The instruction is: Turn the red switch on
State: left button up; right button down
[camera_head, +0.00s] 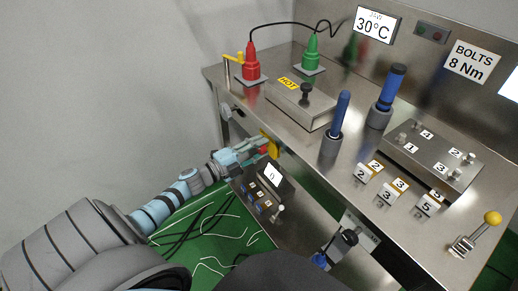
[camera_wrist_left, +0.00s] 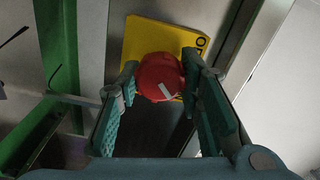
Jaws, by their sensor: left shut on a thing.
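The red switch (camera_wrist_left: 160,77) is a round red knob with a white mark, set on a yellow plate (camera_wrist_left: 160,40) with partly visible dark lettering. The white mark points slantwise. In the head view the yellow plate (camera_head: 271,145) shows on the bench's front side, and the knob is mostly hidden by the fingers. My left gripper (camera_head: 262,150) is at the knob, its two fingers on either side of it. In the left wrist view my left gripper (camera_wrist_left: 160,85) is shut on the knob. My right gripper is not in view.
The steel bench (camera_head: 220,80) holds a red bottle (camera_head: 251,65), a green bottle (camera_head: 311,52), a box labelled HOT (camera_head: 300,95) and blue-handled tools (camera_head: 340,112). A small panel with a display (camera_head: 272,175) sits below the left gripper. Loose cables lie on the green floor (camera_head: 215,240).

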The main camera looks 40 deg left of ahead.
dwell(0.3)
pick_arm(q)
jog(key=o, duration=1.2)
jog(key=v, duration=1.2)
